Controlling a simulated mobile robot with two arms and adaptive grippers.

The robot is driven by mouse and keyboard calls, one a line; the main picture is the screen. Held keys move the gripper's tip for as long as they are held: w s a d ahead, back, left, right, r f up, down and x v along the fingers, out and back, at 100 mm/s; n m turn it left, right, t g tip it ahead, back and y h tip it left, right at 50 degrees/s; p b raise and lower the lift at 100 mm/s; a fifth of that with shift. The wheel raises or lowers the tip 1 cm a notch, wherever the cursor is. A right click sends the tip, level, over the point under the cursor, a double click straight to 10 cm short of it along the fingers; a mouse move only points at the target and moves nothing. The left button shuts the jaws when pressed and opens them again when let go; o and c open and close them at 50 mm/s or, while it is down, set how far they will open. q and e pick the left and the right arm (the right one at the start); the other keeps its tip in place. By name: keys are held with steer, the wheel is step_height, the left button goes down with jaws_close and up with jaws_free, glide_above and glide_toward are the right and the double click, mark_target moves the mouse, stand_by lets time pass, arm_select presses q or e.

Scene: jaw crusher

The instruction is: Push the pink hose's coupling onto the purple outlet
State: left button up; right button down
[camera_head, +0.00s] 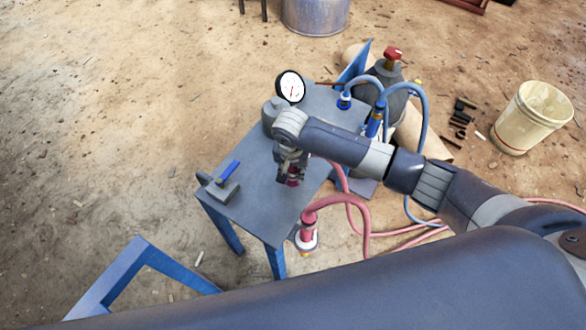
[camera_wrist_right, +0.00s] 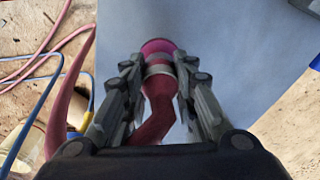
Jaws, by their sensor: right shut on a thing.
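My right gripper (camera_head: 290,178) is low over the grey table top, near its right side. In the wrist view the right gripper (camera_wrist_right: 158,66) is shut on the pink hose's coupling (camera_wrist_right: 159,70), a dark pink piece with a pale band. The hose bends back from it towards my wrist. A bright magenta-purple round piece (camera_wrist_right: 157,47), which looks like the purple outlet, shows right at the coupling's far end. I cannot tell whether the coupling is seated on it or only lined up. The fingers hide part of the joint. My left gripper is not in view.
The table (camera_head: 240,150) carries a pressure gauge (camera_head: 290,87) and a blue-handled grey block (camera_head: 225,183). Another pink hose end (camera_head: 307,233) stands beside the table's front right. Blue hoses (camera_head: 424,110) loop behind my arm. A cream bucket (camera_head: 530,117) stands at right.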

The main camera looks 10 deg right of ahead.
steer(key=shift+r, duration=0.1)
steer(key=shift+p, duration=0.5)
steer(key=shift+f, duration=0.6)
steer(key=c, duration=1.2)
jaws_free()
steer(key=shift+r, duration=0.1)
steer(key=r, duration=0.4)
steer(key=s+r, duration=0.1)
steer(key=r, duration=0.6)
steer(key=shift+s+a+r, duration=0.3)
steer(key=shift+a+r, duration=0.05)
